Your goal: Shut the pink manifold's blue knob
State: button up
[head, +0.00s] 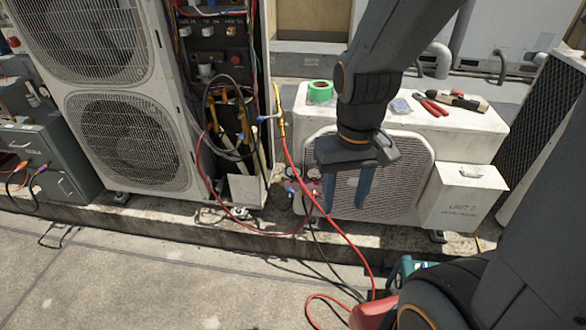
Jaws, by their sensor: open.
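The pink manifold (313,187) is small in the head view, low in front of the short white condenser, with a round gauge (292,172) at its left. Hoses run from around it.
The short white condenser (470,128) carries green tape (320,91) and red-handled pliers (431,107). A tall condenser (122,155) with an open wiring bay stands left. A red hose (345,237) loops down to the floor. Bare concrete (150,275) lies in front.

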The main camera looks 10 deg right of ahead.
aim_at(291, 192)
jog(key=z, duration=0.2)
jog(key=k, duration=1.2)
jog(key=u, duration=0.65)
jog(key=i, duration=0.45)
